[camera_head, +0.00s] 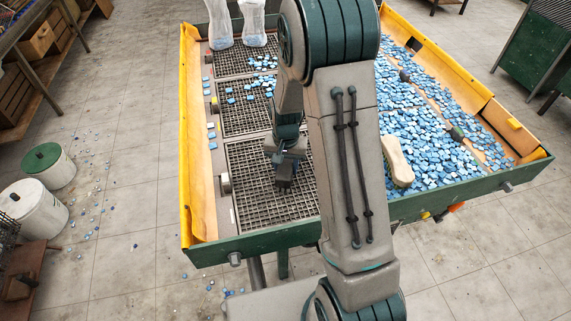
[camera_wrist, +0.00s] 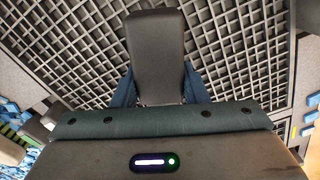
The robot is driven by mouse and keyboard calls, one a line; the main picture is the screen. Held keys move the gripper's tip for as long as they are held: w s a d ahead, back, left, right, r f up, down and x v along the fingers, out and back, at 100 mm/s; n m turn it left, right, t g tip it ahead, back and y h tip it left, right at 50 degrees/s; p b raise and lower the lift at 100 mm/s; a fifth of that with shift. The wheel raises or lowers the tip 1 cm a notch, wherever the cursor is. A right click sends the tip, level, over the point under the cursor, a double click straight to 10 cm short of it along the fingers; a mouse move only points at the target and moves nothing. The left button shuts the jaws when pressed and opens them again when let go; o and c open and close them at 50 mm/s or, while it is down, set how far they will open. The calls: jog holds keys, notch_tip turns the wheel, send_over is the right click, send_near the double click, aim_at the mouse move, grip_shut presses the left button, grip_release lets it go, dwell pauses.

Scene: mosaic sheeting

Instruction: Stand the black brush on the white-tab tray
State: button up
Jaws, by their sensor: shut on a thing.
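My gripper (camera_head: 285,170) is over the nearest grid tray (camera_head: 255,205) in the head view, pointing down. In the wrist view its blue fingers (camera_wrist: 157,92) are shut on a dark grey-black block, the black brush (camera_wrist: 156,45). The brush shows only as a small dark shape below the fingers in the head view, mostly hidden by my wrist. The grid fills the background in the wrist view. I cannot tell whether the brush touches it. A small pale mark (camera_head: 233,217) shows at this tray's left edge; I cannot tell whether it is the white tab.
Two more grid trays lie behind, the middle one (camera_head: 235,122) and the far one (camera_head: 225,62), with blue tiles scattered on them. Clear containers (camera_head: 220,25) stand at the far end. Blue tiles (camera_head: 425,120) heap on the right, beside a beige block (camera_head: 397,160). Yellow walls (camera_head: 187,150) border the table.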

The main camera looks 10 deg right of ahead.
jog(key=o, duration=1.2)
notch_tip(320, 180, up, 13)
jog(key=b, duration=0.1)
jog(key=s+r+n+t, duration=0.1)
jog(key=s+r, duration=0.1)
jog(key=s, duration=0.4)
jog(key=s+r+n+t, duration=0.1)
jog(key=s+r+n, duration=0.1)
jog(key=s, duration=0.5)
jog(key=s+r+n+t, duration=0.1)
jog(key=s+r, duration=0.2)
jog(key=s, duration=0.4)
jog(key=shift+s+d+r+n, duration=0.15)
jog(key=shift+d+r+n, duration=0.15)
jog(key=shift+n, duration=0.1)
